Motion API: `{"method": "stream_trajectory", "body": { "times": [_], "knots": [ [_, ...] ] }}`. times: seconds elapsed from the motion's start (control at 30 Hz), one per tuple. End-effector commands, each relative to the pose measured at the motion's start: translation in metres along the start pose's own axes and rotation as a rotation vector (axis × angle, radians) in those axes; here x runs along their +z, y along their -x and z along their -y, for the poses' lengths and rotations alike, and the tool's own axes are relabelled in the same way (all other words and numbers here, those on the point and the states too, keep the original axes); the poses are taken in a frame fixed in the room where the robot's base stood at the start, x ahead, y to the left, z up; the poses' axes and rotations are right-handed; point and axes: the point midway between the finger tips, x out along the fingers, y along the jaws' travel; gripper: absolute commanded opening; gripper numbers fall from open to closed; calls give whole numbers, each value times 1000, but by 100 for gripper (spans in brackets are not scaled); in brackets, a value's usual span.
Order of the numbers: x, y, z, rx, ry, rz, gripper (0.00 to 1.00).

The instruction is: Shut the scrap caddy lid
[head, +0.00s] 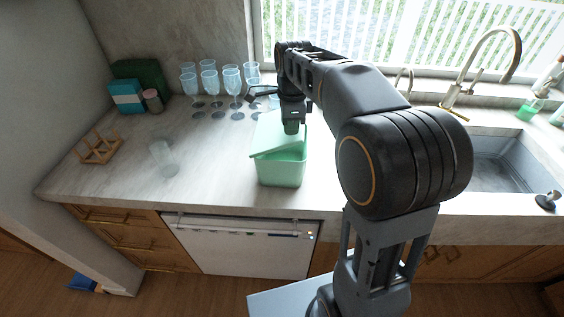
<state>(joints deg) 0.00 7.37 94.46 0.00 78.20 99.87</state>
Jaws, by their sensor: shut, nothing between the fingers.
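The scrap caddy (281,174) is a light green box on the counter, left of the sink. Its green lid (266,139) is over the top and looks tilted, with its front edge slightly out of line with the box rim. I cannot tell how wide the gap is. My gripper (291,128) points down at the lid, fingers shut and empty. It looks to be at or just above the lid; contact is unclear. The gripper and arm hide part of the lid's back and right side.
Several stemmed glasses (232,84) stand behind the caddy, close to my arm. A clear tumbler (163,158), a wooden rack (99,148) and a blue box (127,97) are to the left. The sink (495,160) and tap (485,65) are right.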

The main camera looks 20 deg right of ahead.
Motion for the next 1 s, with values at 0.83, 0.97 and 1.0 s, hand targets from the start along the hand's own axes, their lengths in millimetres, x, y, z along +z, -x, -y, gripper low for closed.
{"method": "stream_trajectory", "body": {
  "times": [0.83, 0.97, 1.0],
  "knots": [
    [0, -14, 0, 0, 0, 0, 0],
    [0, -15, 0, 0, 0, 0, 0],
    [0, -16, 0, 0, 0, 0, 0]
  ]
}}
